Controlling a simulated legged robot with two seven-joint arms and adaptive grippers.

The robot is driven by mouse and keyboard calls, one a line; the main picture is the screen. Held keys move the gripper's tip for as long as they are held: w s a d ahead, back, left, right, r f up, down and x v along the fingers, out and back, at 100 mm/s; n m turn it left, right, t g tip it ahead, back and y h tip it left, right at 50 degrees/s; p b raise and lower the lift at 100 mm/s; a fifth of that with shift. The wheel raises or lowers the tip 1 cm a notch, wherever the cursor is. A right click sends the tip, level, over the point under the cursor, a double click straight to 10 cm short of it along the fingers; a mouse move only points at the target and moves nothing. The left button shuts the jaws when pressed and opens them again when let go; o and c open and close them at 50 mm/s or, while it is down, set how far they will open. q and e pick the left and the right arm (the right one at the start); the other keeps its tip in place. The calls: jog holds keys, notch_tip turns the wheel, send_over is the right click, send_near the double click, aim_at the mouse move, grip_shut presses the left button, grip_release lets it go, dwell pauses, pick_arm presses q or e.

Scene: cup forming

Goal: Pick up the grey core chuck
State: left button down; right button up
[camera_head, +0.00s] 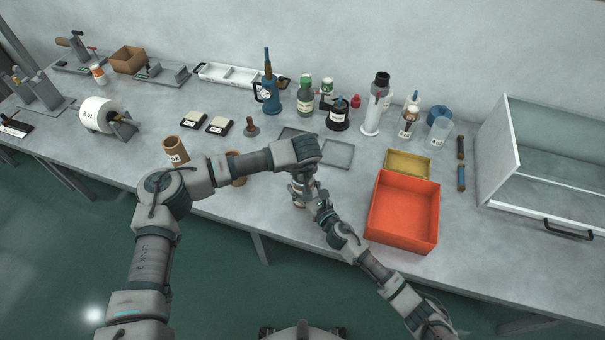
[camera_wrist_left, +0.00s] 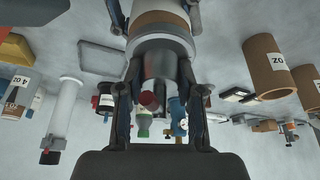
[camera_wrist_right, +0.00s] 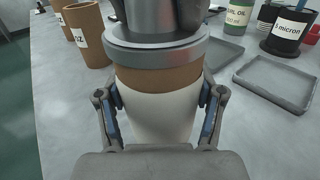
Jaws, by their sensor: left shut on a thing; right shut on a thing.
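The grey core chuck (camera_wrist_left: 160,68) shows in the left wrist view with my left gripper (camera_wrist_left: 159,85) shut on its stem. Its wide grey flange (camera_wrist_right: 155,53) sits on the upper end of a brown cup with a white lower band (camera_wrist_right: 157,108) in the right wrist view. Whether part of the chuck is inside the cup is hidden. My right gripper (camera_wrist_right: 160,98) is shut on the cup's sides. In the head view both grippers meet left of the red bin, and my left arm hides most of the chuck.
The red bin (camera_head: 404,210) and a yellow tray (camera_head: 408,163) stand right of the grippers. Flat grey trays (camera_head: 338,153) lie behind them. Bottles and a blue pump (camera_head: 268,95) stand farther back. A brown tube (camera_head: 175,150) stands at the left.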

pick_arm(q)
notch_tip(320, 180, up, 28)
pick_arm(e)
jog(key=shift+f, duration=0.1)
pick_arm(q)
jog(key=shift+w+f, duration=0.1)
pick_arm(e)
jog(key=o, duration=1.3)
jog(key=v, duration=1.1)
jog(key=shift+d, duration=0.15)
pick_arm(q)
jog(key=shift+d, duration=0.1)
pick_arm(e)
jog(key=shift+s+d, duration=0.2)
jog(key=shift+s, duration=0.15)
